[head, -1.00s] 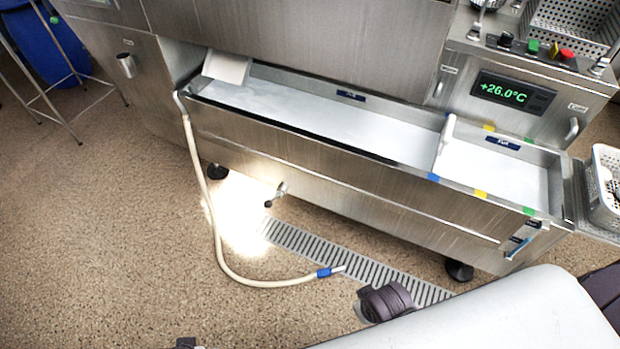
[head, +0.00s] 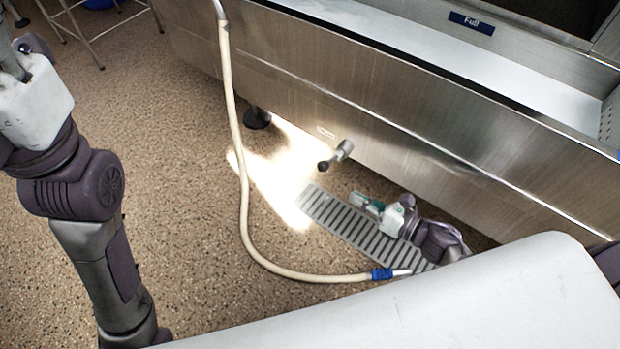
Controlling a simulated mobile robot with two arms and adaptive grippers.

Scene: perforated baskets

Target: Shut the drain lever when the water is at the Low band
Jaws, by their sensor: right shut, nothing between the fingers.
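The drain lever (head: 340,152) sticks out low on the front of the steel trough (head: 400,130), its dark knob pointing down and left. My right gripper (head: 364,203) is shut and empty, below and right of the lever and apart from it, above the floor grate. Only a strip of the trough's inside shows, beside a blue "Full" label (head: 471,22). The Low band and the water level against it cannot be made out. My left arm rises at the left edge; its gripper is not clearly in view.
A cream hose (head: 238,150) hangs from the trough and curves over the floor to a blue-banded end (head: 382,274) by the slotted floor grate (head: 340,222). Metal stand legs (head: 85,35) are at the upper left. The speckled floor left of the hose is clear.

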